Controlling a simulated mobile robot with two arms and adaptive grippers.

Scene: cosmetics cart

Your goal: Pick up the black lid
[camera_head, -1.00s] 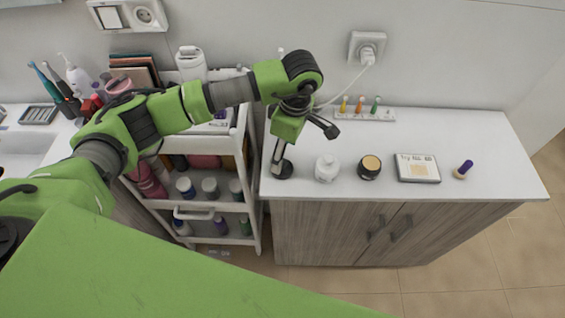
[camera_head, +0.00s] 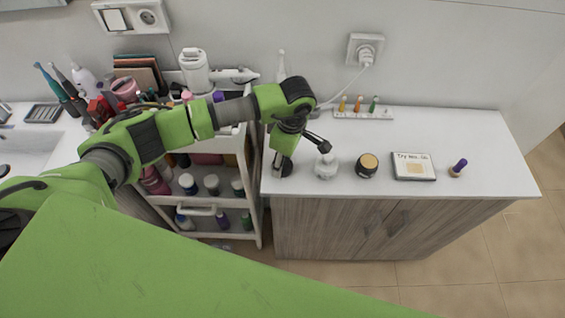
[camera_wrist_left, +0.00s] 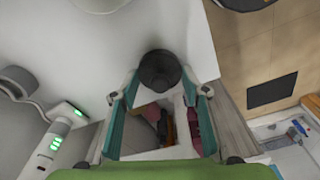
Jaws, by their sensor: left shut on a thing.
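The black lid (camera_wrist_left: 160,70) is a dark round piece in the left wrist view, between the fingertips of my left gripper (camera_wrist_left: 162,90). The teal fingers reach it from both sides, and the gripper is shut on it. The lid is hard to make out there against the dark fingers. My right gripper is not in view.
To the right on the counter (camera_head: 480,140) are a dark jar with a tan top (camera_head: 367,165), a flat palette (camera_head: 413,167) and a purple-topped item (camera_head: 458,168). A rack of small coloured bottles (camera_head: 362,112) stands behind. A loaded white cart (camera_head: 258,215) stands left.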

